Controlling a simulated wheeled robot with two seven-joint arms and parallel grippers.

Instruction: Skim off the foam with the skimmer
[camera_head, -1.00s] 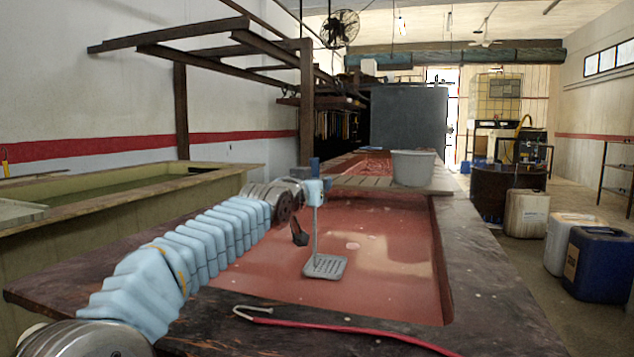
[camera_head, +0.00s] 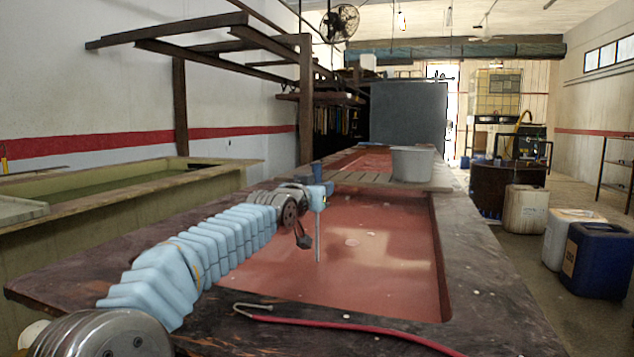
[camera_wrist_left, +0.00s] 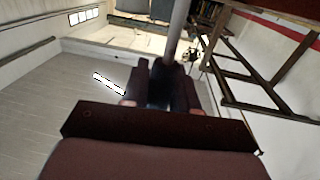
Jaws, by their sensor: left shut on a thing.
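The skimmer (camera_head: 318,235) hangs upright, its thin grey handle going down to the red liquid (camera_head: 375,265) in the vat. Its flat perforated plate is not visible and appears to be under the surface. My left gripper (camera_head: 319,193) is shut on the top of the skimmer, above the middle of the vat. In the left wrist view the fingers (camera_wrist_left: 162,88) close around the grey handle (camera_wrist_left: 178,30). Small pale foam patches (camera_head: 352,241) float on the liquid just right of the handle. My right gripper is not in view.
Jugs, including a blue one (camera_head: 598,262), stand on the floor at right. A dark wooden frame (camera_head: 306,100) rises behind my left arm.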

